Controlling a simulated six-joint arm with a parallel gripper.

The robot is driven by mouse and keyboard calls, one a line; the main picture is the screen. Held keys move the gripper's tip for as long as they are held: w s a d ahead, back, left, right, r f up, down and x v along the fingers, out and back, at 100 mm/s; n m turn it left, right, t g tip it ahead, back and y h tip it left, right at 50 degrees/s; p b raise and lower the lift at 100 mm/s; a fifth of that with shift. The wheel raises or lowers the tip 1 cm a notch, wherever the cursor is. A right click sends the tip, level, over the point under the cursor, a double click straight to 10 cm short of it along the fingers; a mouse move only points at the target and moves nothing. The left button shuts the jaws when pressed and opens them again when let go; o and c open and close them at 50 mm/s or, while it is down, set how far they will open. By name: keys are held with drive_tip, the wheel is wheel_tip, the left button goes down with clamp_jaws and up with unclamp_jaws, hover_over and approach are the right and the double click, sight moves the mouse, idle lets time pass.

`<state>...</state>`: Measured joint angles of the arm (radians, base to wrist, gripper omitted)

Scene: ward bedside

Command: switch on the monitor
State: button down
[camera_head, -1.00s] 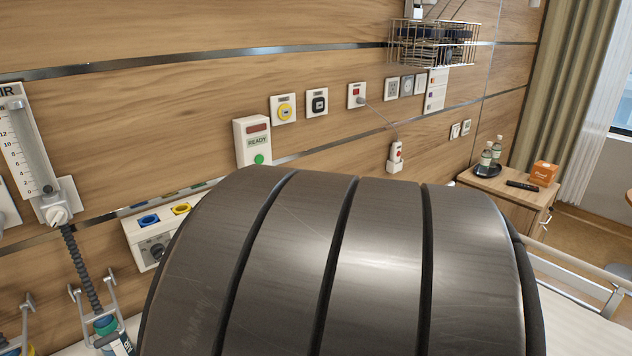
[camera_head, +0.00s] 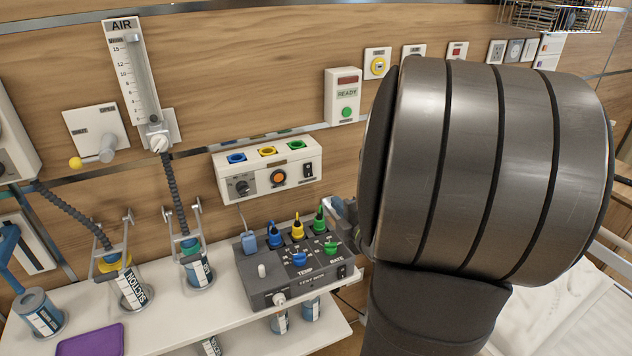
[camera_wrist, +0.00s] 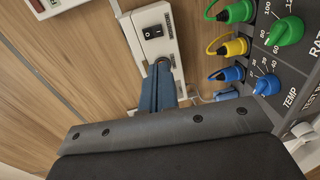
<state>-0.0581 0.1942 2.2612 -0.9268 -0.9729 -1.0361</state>
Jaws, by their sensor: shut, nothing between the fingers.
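A white wall unit (camera_head: 267,165) has blue, yellow and green sockets on top, a black dial, an orange button and a black rocker switch (camera_head: 308,170) at its right end. A black rocker switch on a white housing also shows in the wrist view (camera_wrist: 151,31). I cannot tell which device is the monitor. A grey box (camera_head: 272,285) with TEMP and RATE knobs and coloured plugs stands on the shelf. My gripper (camera_wrist: 160,66) is shut and empty, its blue fingers pointing toward the white housing. In the head view its tip (camera_head: 338,204) shows beside the grey box, mostly behind my arm.
A white READY box (camera_head: 343,96) with a green button is on the wall. Canisters, one a SUCTION canister (camera_head: 131,288), and a purple pad (camera_head: 91,341) are on the white shelf (camera_head: 190,318). An AIR flowmeter (camera_head: 135,80) hangs at the left. My arm hides the right side.

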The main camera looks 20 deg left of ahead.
sight(309, 176)
drive_tip(key=x, duration=1.4)
drive_tip(key=shift+f, duration=0.1)
drive_tip(key=shift+w+a, duration=0.15)
drive_tip(key=f+v, duration=0.3)
drive_tip(key=v, duration=1)
drive_tip(key=shift+s+d, duration=0.4)
drive_tip(key=shift+f, duration=0.15)
